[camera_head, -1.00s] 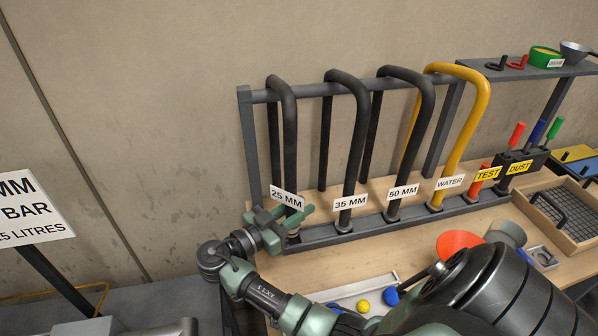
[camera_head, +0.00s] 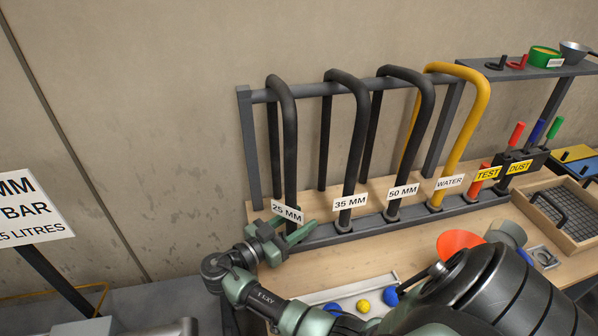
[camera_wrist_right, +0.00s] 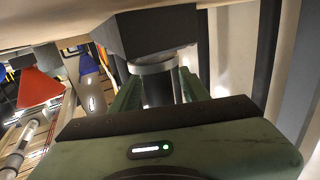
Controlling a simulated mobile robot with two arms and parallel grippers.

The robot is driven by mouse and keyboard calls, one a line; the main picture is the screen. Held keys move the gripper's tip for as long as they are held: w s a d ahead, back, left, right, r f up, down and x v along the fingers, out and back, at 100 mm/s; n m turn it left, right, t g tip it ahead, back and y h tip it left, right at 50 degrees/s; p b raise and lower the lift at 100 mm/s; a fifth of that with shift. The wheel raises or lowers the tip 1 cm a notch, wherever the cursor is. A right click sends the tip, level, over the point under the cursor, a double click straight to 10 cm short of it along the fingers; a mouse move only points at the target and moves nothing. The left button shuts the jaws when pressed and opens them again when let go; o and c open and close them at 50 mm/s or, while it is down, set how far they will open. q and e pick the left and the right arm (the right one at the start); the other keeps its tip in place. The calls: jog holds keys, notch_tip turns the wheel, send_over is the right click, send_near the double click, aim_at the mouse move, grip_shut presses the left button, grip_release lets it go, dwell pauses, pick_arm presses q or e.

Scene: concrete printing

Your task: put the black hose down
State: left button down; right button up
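Three black hoses hang bent over a grey rack rail in the head view: one at the 25 MM label (camera_head: 287,211), one (camera_head: 362,130) at 35 MM and one (camera_head: 427,115) at 50 MM. The 25 MM black hose (camera_head: 290,140) runs down behind its label; its foot is hidden by the label and gripper. My right gripper (camera_head: 292,234) is just below that label, its green fingers apart. In the right wrist view the fingers (camera_wrist_right: 158,92) are also apart, with a metal collar under a dark block beyond them; contact is unclear. My left gripper is not in view.
A yellow WATER hose (camera_head: 478,110) hangs at the rack's right. The bench (camera_head: 340,262) holds a tray with small balls, an orange cone (camera_head: 460,243) and a grid box (camera_head: 562,215). A sign (camera_head: 30,212) stands at left, and a shelf (camera_head: 535,71) at upper right.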

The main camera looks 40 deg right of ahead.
aim_at(287, 228)
jog(key=shift+a, duration=0.15)
jog(key=a+b, duration=0.2)
jog(key=a, duration=0.4)
jog(key=shift+w+a, duration=0.15)
jog(key=shift+a, duration=0.1)
jog(key=shift+a+r, duration=0.1)
jog(key=shift+a, duration=0.3)
dwell(0.9)
